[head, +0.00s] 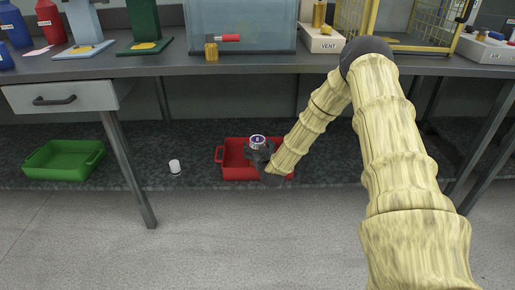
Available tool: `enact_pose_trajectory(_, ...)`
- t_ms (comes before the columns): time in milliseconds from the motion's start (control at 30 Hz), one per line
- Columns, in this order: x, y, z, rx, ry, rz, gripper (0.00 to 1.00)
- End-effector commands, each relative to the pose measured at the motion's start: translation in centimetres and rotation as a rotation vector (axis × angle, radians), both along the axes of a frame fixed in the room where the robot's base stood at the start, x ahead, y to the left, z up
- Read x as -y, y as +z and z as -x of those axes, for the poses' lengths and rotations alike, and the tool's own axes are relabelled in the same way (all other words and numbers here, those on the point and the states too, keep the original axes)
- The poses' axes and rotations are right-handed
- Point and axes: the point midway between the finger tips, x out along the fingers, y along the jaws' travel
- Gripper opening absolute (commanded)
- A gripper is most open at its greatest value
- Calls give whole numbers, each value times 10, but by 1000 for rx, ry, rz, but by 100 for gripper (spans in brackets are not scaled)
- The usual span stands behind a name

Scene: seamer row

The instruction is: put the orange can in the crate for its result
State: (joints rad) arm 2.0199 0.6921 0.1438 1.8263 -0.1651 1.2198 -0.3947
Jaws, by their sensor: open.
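A red crate (231,158) sits on the dark low shelf under the bench, and a green crate (65,172) sits at the far left of that shelf. My gripper (260,152) is over the red crate, its jaws open. A round silver-topped thing with a dark mark (258,140), perhaps the top of a can, shows right at the jaws. Its side is mostly hidden, so I cannot tell its colour or whether it rests in the crate. No clearly orange can shows. My arm hides the right part of the red crate.
A small white cylinder (175,166) stands on the low shelf between the crates. The bench top (150,67) is overhead, with a drawer (62,96) and a leg (131,170) at left. A clear tank (240,25) and a yellow cage (405,25) stand on the bench.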

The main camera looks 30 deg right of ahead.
Motion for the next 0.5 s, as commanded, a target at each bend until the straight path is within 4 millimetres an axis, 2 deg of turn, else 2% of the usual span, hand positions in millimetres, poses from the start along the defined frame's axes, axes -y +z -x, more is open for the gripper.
enact_pose_trajectory(267, -2, 4, 6, -1, 0, 0, 82)
enact_pose_trajectory(500, -15, 12, 41, -3, 1, -1, 82)
